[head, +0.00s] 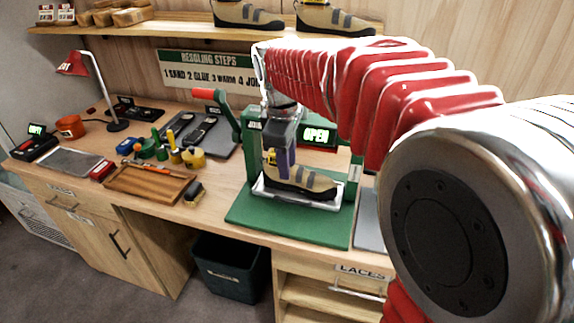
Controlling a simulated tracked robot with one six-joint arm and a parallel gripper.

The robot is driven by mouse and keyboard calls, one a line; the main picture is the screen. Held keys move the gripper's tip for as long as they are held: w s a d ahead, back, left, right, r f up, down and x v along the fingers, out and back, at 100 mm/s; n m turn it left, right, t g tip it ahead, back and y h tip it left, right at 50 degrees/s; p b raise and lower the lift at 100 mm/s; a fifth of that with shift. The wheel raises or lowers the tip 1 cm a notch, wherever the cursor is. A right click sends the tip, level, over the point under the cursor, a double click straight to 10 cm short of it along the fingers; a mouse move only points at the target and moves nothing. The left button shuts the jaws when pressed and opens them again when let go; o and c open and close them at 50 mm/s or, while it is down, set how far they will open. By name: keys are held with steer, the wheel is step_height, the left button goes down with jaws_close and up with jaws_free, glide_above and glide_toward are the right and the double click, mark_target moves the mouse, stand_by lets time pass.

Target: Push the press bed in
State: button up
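The press (252,155) is a green frame on a green base plate (262,225), with a red-handled lever (203,93) raised at its left. A lit display (316,135) on it reads OPEN. The press bed (322,204) is a silver tray low between the posts, at the front of the frame. A tan and dark climbing shoe (313,180) rests on it. My gripper (281,168) points down at the shoe's left end, over the bed. Its fingertips overlap the shoe in the picture, so I cannot tell whether they touch or how far they are apart.
A grey plate (368,222) lies to the right. A dark bin (232,268) stands below. My arm hides the right side.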

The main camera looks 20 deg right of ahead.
steer(key=shift+c, duration=0.6)
steer(key=shift+s, duration=0.1)
steer(key=shift+c, duration=0.9)
steer(key=shift+s+r, duration=0.2)
steer(key=shift+s, duration=0.05)
steer(key=shift+c, duration=0.7)
steer(key=s+m, duration=0.2)
steer(key=s, duration=0.1)
steer(key=s+m+t, duration=0.1)
steer(key=s, duration=0.3)
steer(key=s+r+m+t, duration=0.1)
steer(key=s+m, duration=0.1)
steer(key=s, duration=0.1)
steer(key=shift+s+d+r+m+y, duration=0.1)
steer(key=shift+s+d+m+y, duration=0.2)
steer(key=shift+s+y, duration=0.1)
jaws_close()
steer(key=s+f+m+t, duration=0.1)
steer(key=s+f+m, duration=0.3)
steer(key=s, duration=0.6)
steer(key=shift+a+m+t, duration=0.15)
steer(key=shift+m+t, duration=0.25)
steer(key=shift+m, duration=0.6)
steer(key=shift+s, duration=0.1)
